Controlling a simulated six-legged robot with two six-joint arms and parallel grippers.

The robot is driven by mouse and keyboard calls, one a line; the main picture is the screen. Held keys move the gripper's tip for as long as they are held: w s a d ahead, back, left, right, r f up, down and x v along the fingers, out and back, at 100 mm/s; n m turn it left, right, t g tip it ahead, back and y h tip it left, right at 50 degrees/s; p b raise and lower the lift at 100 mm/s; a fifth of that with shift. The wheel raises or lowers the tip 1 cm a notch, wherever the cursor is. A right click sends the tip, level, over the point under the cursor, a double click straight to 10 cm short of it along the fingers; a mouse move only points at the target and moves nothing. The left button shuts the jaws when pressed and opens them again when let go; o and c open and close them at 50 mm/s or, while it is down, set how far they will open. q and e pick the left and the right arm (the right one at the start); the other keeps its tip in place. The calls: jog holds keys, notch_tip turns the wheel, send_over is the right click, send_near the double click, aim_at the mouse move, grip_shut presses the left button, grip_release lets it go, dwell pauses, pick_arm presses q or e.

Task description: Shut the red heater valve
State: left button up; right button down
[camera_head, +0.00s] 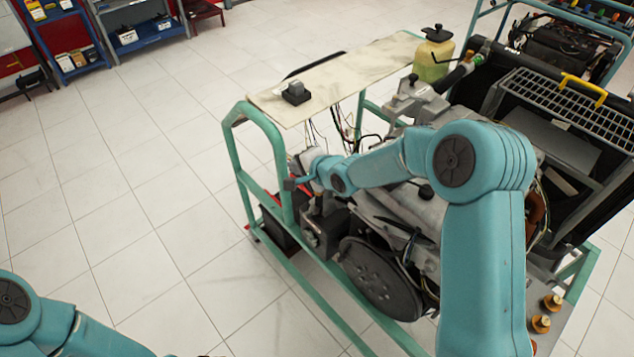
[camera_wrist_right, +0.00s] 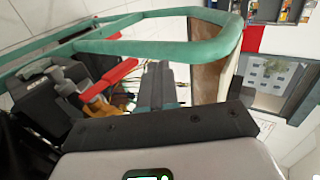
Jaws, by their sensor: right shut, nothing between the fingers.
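The heater valve has a red lever (camera_wrist_right: 110,77) on a brass body (camera_wrist_right: 97,103). In the right wrist view it lies left of centre, just left of my fingers, with the lever slanting up to the right. My right gripper (camera_wrist_right: 156,84) is shut and empty beside the lever; I cannot tell whether they touch. In the head view my right gripper (camera_head: 292,184) is at the left end of the engine trainer, by the green frame post. I cannot make out the valve there. My left arm shows at the bottom left, but its gripper is out of view.
The green frame (camera_head: 236,150) rises close around my right gripper and also crosses the right wrist view (camera_wrist_right: 165,45). A pale board (camera_head: 340,72) carries a small black box (camera_head: 296,93). The engine pulley (camera_head: 372,282) is below my arm. Open tiled floor lies left.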

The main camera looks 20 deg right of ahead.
jog(key=shift+s+d+r+p, duration=0.1)
jog(key=shift+s+r+p, duration=0.2)
jog(key=shift+s+r, duration=0.3)
jog(key=shift+w+r, duration=0.1)
jog(key=shift+r, duration=0.2)
jog(key=shift+w+p, duration=0.35)
jog(key=shift+p, duration=0.15)
jog(key=shift+s+r, duration=0.25)
jog(key=shift+s, duration=0.1)
jog(key=shift+d, duration=0.1)
pick_arm(q)
jog(key=shift+s+d+r+p, duration=0.1)
jog(key=shift+s+r+p, duration=0.1)
jog(key=shift+r, duration=0.45)
jog(key=shift+s+r+p, duration=0.1)
jog(key=shift+r+p, duration=0.05)
jog(key=shift+r, duration=0.45)
pick_arm(e)
jog(key=v, duration=1.6)
jog(key=shift+s+r, duration=0.1)
jog(key=shift+s, duration=0.1)
